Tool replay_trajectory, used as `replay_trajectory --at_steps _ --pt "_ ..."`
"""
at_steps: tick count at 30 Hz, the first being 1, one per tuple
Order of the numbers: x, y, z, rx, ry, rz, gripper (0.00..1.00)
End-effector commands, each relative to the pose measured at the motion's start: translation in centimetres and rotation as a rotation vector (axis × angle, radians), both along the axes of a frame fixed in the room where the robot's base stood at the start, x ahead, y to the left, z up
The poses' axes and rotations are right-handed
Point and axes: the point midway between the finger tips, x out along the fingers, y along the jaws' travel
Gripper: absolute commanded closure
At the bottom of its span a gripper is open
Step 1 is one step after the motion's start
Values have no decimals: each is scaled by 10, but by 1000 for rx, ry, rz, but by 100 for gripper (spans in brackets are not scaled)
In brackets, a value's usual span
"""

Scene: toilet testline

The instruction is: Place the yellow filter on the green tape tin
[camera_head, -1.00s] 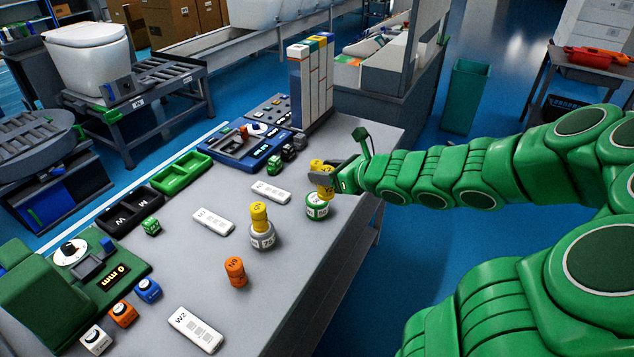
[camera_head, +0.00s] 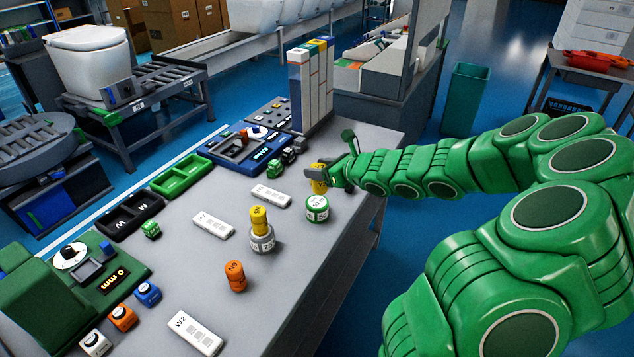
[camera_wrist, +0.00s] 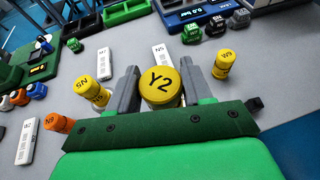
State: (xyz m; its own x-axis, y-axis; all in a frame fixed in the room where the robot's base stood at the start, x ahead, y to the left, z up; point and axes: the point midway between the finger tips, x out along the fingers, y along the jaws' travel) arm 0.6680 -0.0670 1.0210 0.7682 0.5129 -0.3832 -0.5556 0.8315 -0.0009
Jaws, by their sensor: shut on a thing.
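My gripper (camera_head: 318,176) is shut on the yellow filter (camera_wrist: 160,86), marked Y2, which stands upright between the two grey fingers in the wrist view. In the head view the filter (camera_head: 318,187) shows just above the green tape tin (camera_head: 317,209), a white tin with a green rim on the table. I cannot tell whether filter and tin touch. The tin is mostly hidden below the filter and gripper in the wrist view. Another yellow filter (camera_wrist: 223,66) stands to the right of the fingers.
A yellow filter (camera_head: 259,219) stands on a grey tin (camera_head: 262,240) nearby. Green (camera_head: 181,174) and black trays line the far edge. A tall rack (camera_head: 311,85) stands behind.

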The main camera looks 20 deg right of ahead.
Motion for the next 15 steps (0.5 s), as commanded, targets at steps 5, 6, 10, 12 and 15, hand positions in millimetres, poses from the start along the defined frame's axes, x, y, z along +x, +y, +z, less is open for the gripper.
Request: replay_trajectory --at_steps 5,6,10,12,15 --pt "15 0 -21 1 4 1 82" --pt "19 -1 -25 1 4 1 82" --pt "28 -3 -34 0 0 0 82" --pt "32 -3 -38 2 0 1 82" --pt "34 -3 -41 2 -1 1 82"
